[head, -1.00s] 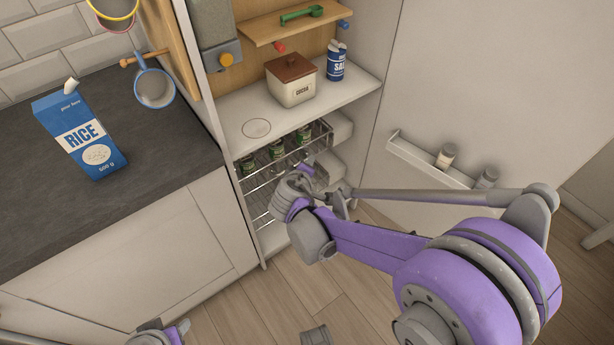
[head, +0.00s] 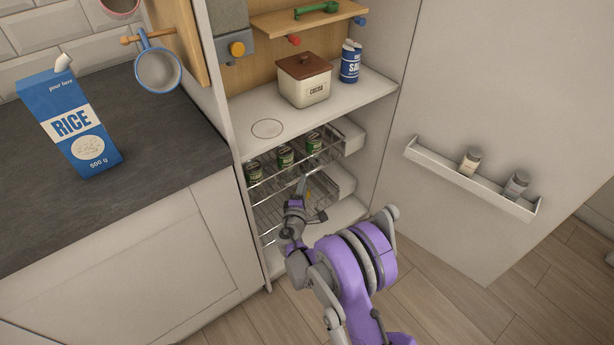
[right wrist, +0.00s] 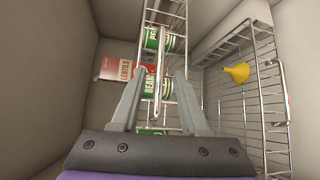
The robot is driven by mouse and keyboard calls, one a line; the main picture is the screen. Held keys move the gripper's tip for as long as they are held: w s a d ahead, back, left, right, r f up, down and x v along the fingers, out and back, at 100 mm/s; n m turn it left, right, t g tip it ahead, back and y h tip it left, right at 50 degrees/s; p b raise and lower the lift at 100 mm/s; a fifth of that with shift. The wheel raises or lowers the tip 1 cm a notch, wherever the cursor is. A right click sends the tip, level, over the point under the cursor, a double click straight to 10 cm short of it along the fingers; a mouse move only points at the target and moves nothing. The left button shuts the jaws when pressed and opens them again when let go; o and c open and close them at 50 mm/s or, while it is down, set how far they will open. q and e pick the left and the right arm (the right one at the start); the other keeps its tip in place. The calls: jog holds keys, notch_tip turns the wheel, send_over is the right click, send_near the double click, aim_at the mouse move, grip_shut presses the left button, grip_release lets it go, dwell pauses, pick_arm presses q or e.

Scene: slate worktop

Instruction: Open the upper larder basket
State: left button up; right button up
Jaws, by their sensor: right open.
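The upper larder basket (head: 272,177) is a wire basket inside the tall cupboard, under the white shelf, with green cans (head: 285,157) in it. It looks pushed in. In the right wrist view its pale front bar (right wrist: 160,55) runs lengthwise between my finger tips, with the green cans (right wrist: 152,86) behind it. My right gripper (head: 306,196) is in front of the baskets, just below the upper one's front; its jaws (right wrist: 157,76) are open. I cannot tell whether the fingers touch the bar. My left gripper is out of view.
A lower wire basket (head: 265,215) holds a yellow funnel (right wrist: 236,72). The cupboard door (head: 470,100) stands open at the right with a small rack (head: 440,171) of jars. A cocoa box (head: 304,82) and salt tin (head: 350,62) stand on the shelf above. The floor in front is clear.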

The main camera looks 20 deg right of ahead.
jog(key=x, duration=0.6)
jog(key=shift+w+b, duration=0.15)
jog(key=shift+b, duration=0.25)
jog(key=shift+c, duration=0.3)
grip_shut()
dwell(0.7)
